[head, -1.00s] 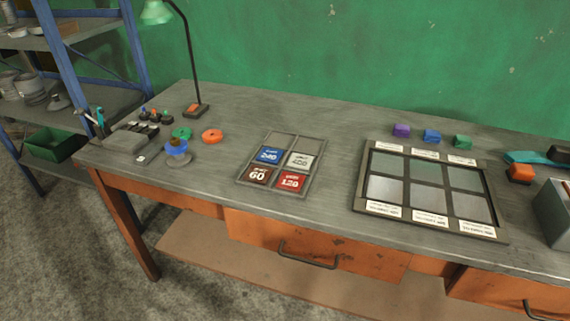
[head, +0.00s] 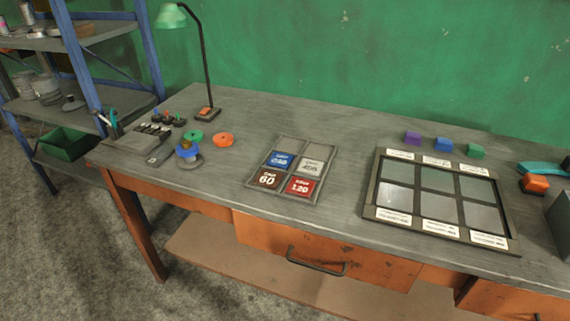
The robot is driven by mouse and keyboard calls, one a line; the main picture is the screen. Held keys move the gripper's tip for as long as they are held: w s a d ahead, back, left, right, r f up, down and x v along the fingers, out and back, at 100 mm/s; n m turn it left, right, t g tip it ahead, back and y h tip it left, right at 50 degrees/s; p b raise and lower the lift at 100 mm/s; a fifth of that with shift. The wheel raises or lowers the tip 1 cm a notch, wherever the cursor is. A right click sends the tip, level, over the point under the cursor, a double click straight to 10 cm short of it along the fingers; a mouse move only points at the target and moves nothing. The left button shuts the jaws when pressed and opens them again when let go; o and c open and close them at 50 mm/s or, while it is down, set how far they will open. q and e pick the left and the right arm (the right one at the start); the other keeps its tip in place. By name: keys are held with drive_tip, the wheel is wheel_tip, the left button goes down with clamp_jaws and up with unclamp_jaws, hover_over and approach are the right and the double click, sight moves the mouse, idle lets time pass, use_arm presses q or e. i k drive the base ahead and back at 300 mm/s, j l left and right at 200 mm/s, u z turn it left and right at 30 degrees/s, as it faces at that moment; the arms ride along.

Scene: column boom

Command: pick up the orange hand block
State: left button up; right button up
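An orange block (head: 535,184) with a dark base sits on the grey workbench (head: 340,220) near the right edge of the head view. It lies right of the framed panel tray and just in front of a teal object (head: 542,168). It looks like the orange hand block. Neither of my grippers shows in the head view.
A framed tray with several grey panels (head: 438,192) lies left of the block. Purple (head: 412,138), blue (head: 443,144) and green (head: 475,151) blocks stand behind it. A grey box (head: 562,222) is at the right edge. A lamp (head: 207,113) stands at the back left.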

sight(531, 183)
drive_tip(key=z, duration=1.45)
drive_tip(key=i+l, duration=0.1)
drive_tip(key=l, duration=0.9)
drive_tip(key=i+l+u, duration=0.1)
drive_tip(key=l, duration=0.45)
drive_tip(key=i, duration=0.05)
